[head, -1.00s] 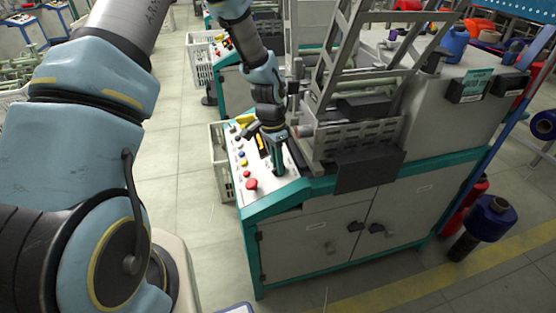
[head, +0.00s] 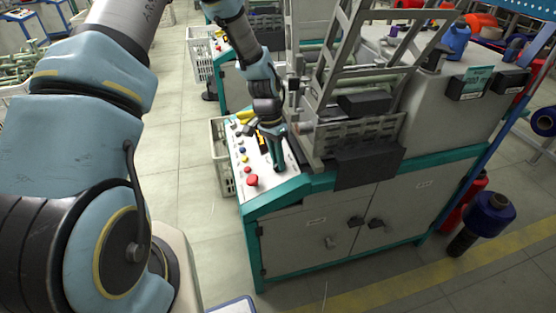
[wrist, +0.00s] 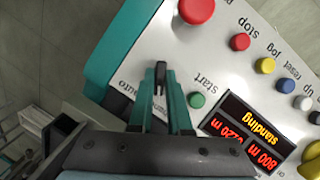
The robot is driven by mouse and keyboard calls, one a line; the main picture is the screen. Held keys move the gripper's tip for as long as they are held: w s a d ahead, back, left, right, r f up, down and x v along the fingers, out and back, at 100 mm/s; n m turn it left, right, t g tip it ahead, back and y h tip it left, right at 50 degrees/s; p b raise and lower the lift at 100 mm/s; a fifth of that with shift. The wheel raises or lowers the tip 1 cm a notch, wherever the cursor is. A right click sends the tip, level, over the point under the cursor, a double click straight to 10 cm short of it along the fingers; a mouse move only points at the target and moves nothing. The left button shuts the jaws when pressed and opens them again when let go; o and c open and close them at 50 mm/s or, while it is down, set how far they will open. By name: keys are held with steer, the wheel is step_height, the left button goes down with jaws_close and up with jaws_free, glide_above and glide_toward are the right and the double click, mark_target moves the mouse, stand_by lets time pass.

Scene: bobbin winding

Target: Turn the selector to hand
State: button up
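The selector (wrist: 160,76) is a small black lever knob on the light control panel. In the wrist view it stands between the two teal fingertips of my gripper (wrist: 160,85), which appear to press on both its sides. The word "auto" shows just left of the fingers; I see no "hand" label clearly, and the knob's base is partly hidden by the fingers. In the head view my gripper (head: 278,158) reaches down onto the panel's right part, and the selector is hidden there.
Several other coloured buttons line the panel (head: 262,196). The winding machine's frame (head: 335,70) rises close to the right of my arm.

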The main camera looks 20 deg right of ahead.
steer(key=o, duration=0.4)
steer(key=shift+o, duration=0.2)
steer(key=b+v, duration=0.1)
steer(key=v, duration=0.9)
steer(key=shift+r, duration=0.4)
steer(key=shift+w+a, duration=0.1)
steer(key=shift+a, duration=0.05)
steer(key=s+a+r+n+t, duration=0.1)
steer(key=s+a+r+n, duration=0.1)
steer(key=a, duration=0.7)
steer(key=s+a+r+n+t+p, duration=0.1)
steer(key=a+r+n, duration=0.4)
steer(key=a, duration=0.5)
steer(key=s+a+r+n+t+p, duration=0.1)
steer(key=s+a+r+n, duration=0.3)
steer(key=a, duration=0.6)
steer(key=shift+a+r+n+t+y, duration=0.2)
steer(key=shift+n+t+y, duration=0.1)
steer(key=shift+n+t, duration=0.3)
